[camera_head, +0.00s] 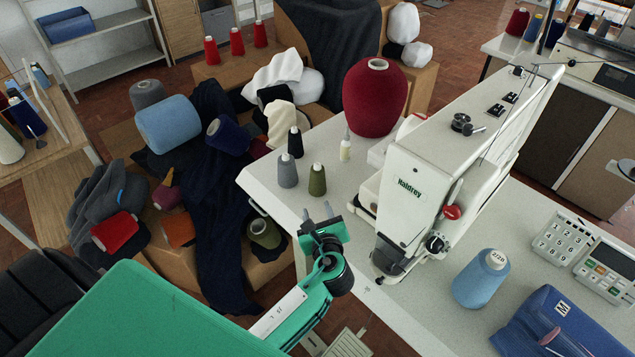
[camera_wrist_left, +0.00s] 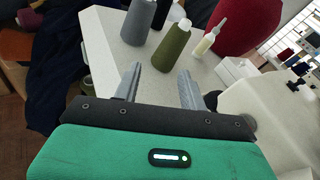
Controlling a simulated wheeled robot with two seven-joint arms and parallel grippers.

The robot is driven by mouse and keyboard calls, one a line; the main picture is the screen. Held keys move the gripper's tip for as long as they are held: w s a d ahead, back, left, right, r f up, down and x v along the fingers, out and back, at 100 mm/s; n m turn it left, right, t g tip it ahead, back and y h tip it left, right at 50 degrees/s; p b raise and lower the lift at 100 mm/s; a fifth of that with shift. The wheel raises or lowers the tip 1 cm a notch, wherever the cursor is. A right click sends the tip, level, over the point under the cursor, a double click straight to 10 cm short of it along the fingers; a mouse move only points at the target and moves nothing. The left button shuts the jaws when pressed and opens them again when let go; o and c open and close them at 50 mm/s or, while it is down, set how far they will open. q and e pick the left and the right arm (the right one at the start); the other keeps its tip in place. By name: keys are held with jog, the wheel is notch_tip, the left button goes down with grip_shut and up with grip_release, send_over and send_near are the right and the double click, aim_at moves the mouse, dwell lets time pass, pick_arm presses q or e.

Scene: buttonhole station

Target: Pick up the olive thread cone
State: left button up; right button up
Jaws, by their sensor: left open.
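The olive thread cone (camera_head: 317,181) stands upright on the white sewing table (camera_head: 345,185), near its left corner. It also shows in the left wrist view (camera_wrist_left: 172,47), beyond the fingertips and between their lines. My left gripper (camera_head: 318,218) is open and empty, just in front of the cone and apart from it; its two fingers also show in the left wrist view (camera_wrist_left: 160,82). A grey cone (camera_head: 288,171) stands close to the left of the olive one. My right gripper is not in view.
A dark navy cone (camera_head: 295,142) and a small white bottle (camera_head: 345,146) stand behind the olive cone. The white sewing machine (camera_head: 430,175) stands close on the right. A large dark red cone (camera_head: 375,97) is at the back. Another olive cone (camera_head: 264,233) lies among cloth left of the table.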

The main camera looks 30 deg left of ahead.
aim_at(318, 168)
pick_arm(q)
jog(key=w+a+r+m, duration=0.1)
jog(key=w, duration=0.2)
jog(key=w+a+r+m+t, duration=0.1)
jog(key=w, duration=0.1)
jog(key=w+a+r+m+p, duration=0.1)
jog(key=w, duration=0.2)
jog(key=shift+w+a+t+y, duration=0.3)
jog(key=shift+a+y, duration=0.1)
jog(key=shift+p+x, duration=0.6)
jog(key=shift+x, duration=2.2)
jog(key=shift+w+d+f, duration=0.1)
jog(key=shift+d, duration=0.05)
jog(key=c, duration=0.9)
grip_shut()
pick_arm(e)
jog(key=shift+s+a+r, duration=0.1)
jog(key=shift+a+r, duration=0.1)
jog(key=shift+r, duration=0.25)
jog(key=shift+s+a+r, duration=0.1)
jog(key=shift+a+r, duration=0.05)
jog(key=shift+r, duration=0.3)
